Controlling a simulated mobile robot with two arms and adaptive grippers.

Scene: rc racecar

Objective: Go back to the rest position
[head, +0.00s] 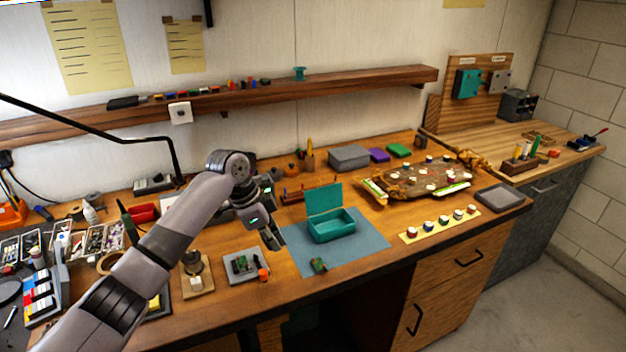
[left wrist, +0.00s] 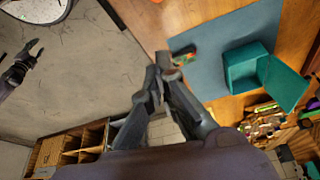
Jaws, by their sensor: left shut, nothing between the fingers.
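My left gripper (head: 272,238) is shut and empty. It hangs above the bench at the left edge of the blue-grey mat (head: 372,240). In the left wrist view its fingertips (left wrist: 163,68) meet near the bench's front edge, close to a small green circuit board (left wrist: 184,58). In the head view that board (head: 318,265) lies on the front of the mat, apart from the gripper. A teal box (head: 333,228) with its lid open stands on the mat, right of the gripper. My right gripper is not in the head view; a dark gripper shape (left wrist: 22,65) shows at the left of the left wrist view.
A grey tray with a board (head: 240,265) and a wooden stand (head: 197,278) sit below my left arm. A shelf (head: 300,92) runs along the wall. The floor (head: 540,310) at right is clear.

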